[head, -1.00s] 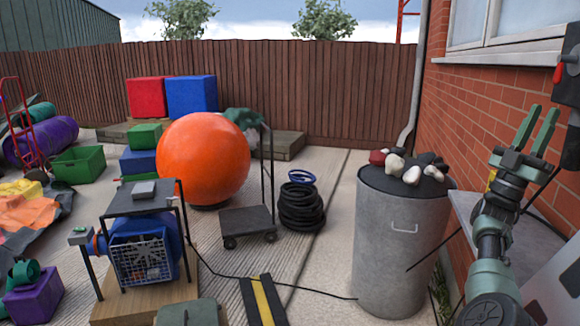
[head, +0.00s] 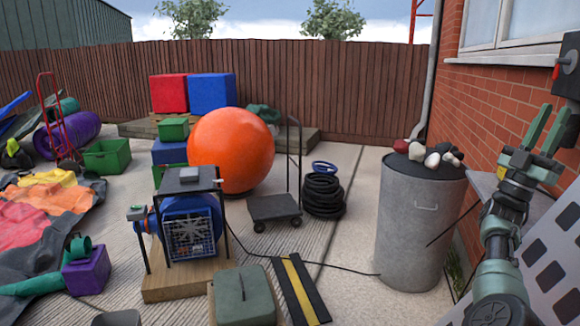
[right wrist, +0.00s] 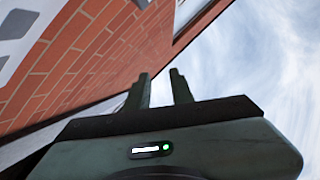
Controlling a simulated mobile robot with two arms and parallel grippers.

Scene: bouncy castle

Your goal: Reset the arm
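My right arm rises at the right of the head view, with its green right gripper (head: 546,130) pointing up. The two fingers stand apart with nothing between them. The right wrist view shows the same two fingers (right wrist: 162,88) apart and empty against the brick wall and sky. The gripper is to the right of the metal bin and in front of the brick wall. My left gripper is in neither view.
A metal bin (head: 408,235) topped with stones (head: 432,155) stands left of my right arm. A brick wall (head: 500,95) rises behind the arm. A blower (head: 190,228), a trolley (head: 273,208) and an orange ball (head: 231,150) stand farther left. A cable crosses the paving.

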